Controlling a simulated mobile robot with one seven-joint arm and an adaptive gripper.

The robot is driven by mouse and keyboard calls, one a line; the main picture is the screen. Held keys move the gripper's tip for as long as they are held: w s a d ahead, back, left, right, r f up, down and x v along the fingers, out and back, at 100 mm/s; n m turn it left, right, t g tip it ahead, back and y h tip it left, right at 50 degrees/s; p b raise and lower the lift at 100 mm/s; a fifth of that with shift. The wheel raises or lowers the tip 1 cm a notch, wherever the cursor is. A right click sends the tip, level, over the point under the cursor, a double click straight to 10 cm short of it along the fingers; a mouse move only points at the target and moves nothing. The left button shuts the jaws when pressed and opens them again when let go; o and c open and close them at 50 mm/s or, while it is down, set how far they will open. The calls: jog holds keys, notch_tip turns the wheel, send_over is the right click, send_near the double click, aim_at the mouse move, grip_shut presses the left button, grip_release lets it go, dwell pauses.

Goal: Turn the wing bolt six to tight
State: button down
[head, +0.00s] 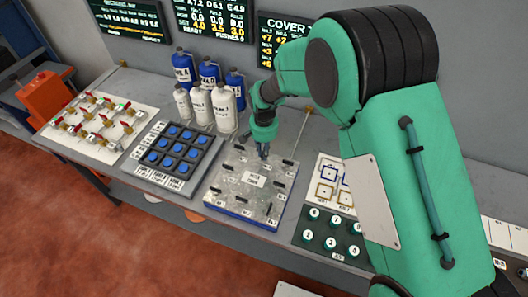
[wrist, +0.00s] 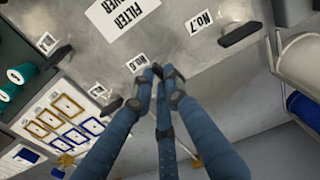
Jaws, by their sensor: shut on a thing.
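The filter cover (head: 232,208) is a grey metal plate on a blue-edged base on the bench, with black wing bolts around it. In the head view my gripper (head: 263,153) reaches down onto its far part. In the wrist view the blue fingers of my gripper (wrist: 157,82) come together around a small dark wing bolt (wrist: 157,70), mostly hidden between the fingertips. A label that seems to read NO.6 lies to the left of the fingertips. Another wing bolt (wrist: 240,33) stands by the NO.7 label, clear of the fingers. How tight the held bolt is cannot be seen.
A pad of blue buttons (head: 172,147) is left of the cover, and a valve board (head: 97,127) farther left. White and blue bottles (head: 209,74) stand behind. A green-capped block (head: 331,232) is at right. Screens (head: 212,18) hang on the wall.

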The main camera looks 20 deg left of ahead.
dwell(0.3)
jog(key=c, duration=1.7)
grip_release()
jog(key=shift+c, duration=0.2)
jog(key=shift+r, duration=0.2)
notch_tip(320, 180, up, 12)
jog(key=shift+f, duration=0.2)
